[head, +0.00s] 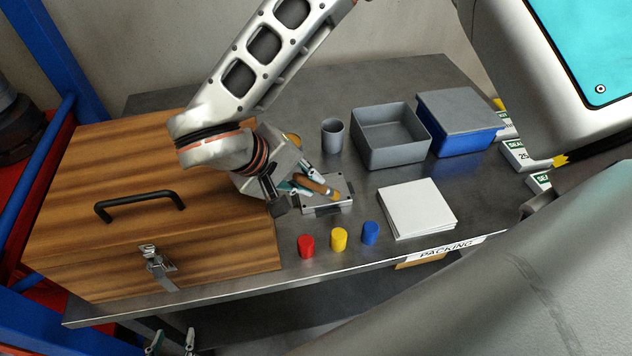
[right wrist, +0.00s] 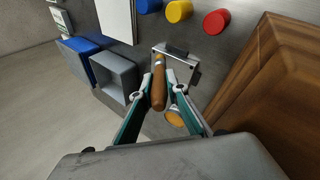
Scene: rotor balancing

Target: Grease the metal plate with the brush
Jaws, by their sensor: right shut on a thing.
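The metal plate (head: 340,185) is a small grey block with dark parts on the bench, right of the wooden box. It also shows in the right wrist view (right wrist: 188,57). My right gripper (head: 305,185) is shut on the brush, whose brown wooden handle (right wrist: 158,92) lies between the fingers. The brush (head: 316,187) is tilted, its head end over the plate; I cannot tell whether the bristles touch it. A round tin with an orange-yellow top (right wrist: 174,117) stands beside the plate, mostly hidden in the head view. My left gripper (head: 172,342) is low at the bottom left, its fingertips apart and empty.
The wooden box (head: 80,200) fills the bench's left. Red (head: 306,246), yellow (head: 339,240) and blue (head: 370,233) caps stand near the front edge. A white pad (head: 417,208), grey cup (head: 333,136), grey bin (head: 390,155) and lidded blue box (head: 462,139) are on the right.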

